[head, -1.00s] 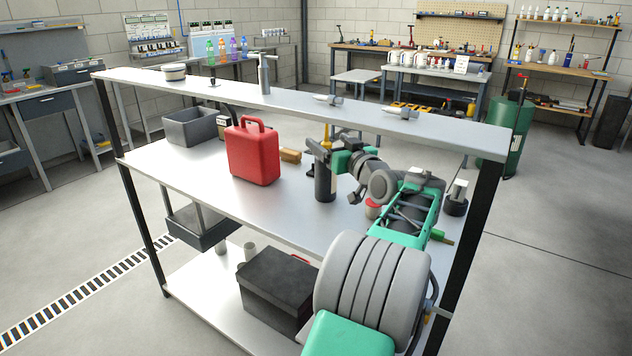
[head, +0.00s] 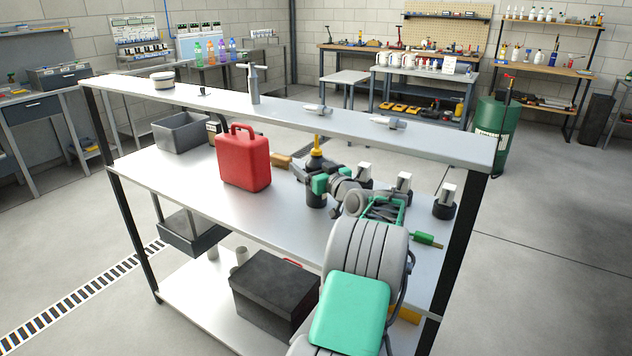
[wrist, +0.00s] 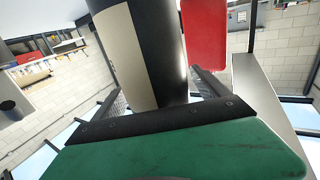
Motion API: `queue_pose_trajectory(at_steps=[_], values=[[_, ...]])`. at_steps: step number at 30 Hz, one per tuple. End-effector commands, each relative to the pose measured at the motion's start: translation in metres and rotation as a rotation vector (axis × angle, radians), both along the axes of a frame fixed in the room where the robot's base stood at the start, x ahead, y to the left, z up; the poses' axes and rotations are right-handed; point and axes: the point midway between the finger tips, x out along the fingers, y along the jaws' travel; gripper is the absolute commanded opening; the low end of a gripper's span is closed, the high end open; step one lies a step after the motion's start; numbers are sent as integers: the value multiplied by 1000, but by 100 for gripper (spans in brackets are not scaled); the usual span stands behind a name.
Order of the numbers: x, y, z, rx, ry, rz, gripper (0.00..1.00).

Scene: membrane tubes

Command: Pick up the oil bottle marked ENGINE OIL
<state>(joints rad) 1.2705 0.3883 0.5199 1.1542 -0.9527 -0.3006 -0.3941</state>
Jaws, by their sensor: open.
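A dark bottle with a yellow spout (head: 316,150) stands upright on the middle shelf, right of the red can. Its lower body (head: 316,197) shows under my gripper. No marking on it can be read. My gripper (head: 304,173) is open at the bottle's upper body and hides part of it. In the wrist view, the dark bottle with a cream label strip (wrist: 155,50) stands between the two fingers (wrist: 158,95). I cannot tell whether the fingers touch it.
Black-based pieces with white tops (head: 445,203) and a green handle (head: 428,239) are to the right. The upper shelf (head: 350,118) runs above and behind. The shelf's left front is bare.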

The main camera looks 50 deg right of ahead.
Motion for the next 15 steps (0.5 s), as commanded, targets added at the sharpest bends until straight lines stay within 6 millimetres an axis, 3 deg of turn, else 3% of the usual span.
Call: queue_pose_trajectory(at_steps=[5, 15], values=[[-1, 0, 0, 0, 0, -1, 83], [-1, 0, 0, 0, 0, 0, 55]])
